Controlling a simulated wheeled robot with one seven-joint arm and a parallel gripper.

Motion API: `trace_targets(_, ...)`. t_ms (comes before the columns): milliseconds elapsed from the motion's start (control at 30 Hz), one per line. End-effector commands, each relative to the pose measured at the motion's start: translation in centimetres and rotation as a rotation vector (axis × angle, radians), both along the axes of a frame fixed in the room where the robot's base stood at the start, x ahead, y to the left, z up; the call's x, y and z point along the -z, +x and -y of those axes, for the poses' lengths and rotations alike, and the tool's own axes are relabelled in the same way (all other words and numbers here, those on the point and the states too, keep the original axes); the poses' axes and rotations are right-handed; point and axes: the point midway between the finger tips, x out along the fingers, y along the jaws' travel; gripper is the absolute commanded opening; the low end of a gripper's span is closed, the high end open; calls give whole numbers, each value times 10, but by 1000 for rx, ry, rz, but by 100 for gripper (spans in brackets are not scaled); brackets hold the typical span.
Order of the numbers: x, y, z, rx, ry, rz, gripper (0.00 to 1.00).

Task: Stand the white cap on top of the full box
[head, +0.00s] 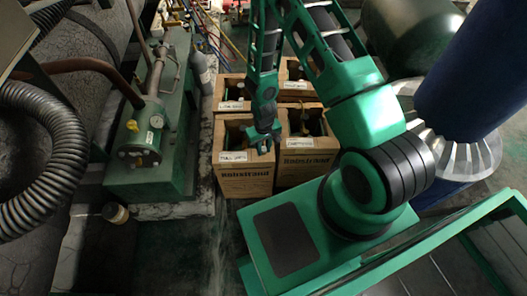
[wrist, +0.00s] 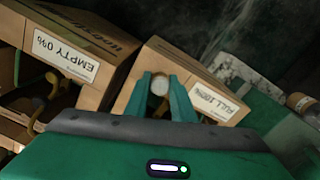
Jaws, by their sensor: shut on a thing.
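The full box (head: 245,183) is a wooden crate at the front left of a cluster, with an open top. Its "FULL 100%" label (wrist: 217,101) shows in the wrist view. My gripper (head: 262,146) points down over this box near its front edge. In the head view the cap is hidden or too small to tell. I cannot tell whether the cap touches the box.
The box labelled "EMPTY 0%" (head: 310,164) stands directly right of the full box, with more crates behind. A green machine with a gauge (head: 140,145) stands to the left. A small tan jar (head: 115,212) sits near the machine's base.

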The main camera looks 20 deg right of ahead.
Motion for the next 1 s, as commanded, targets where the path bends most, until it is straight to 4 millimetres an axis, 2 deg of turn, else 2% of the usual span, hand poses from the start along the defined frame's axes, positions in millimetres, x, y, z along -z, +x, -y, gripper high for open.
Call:
trace_targets(167, 22, -1, 0, 0, 0, -1, 1)
trace_targets(500, 25, -1, -1, -1, 0, -1, 1)
trace_targets(533, 25, -1, -1, -1, 0, -1, 25)
trace_targets(600, 25, 0, -1, -1, 0, 0, 41)
trace_targets(1000, 20, 0, -1, -1, 0, 1, 41)
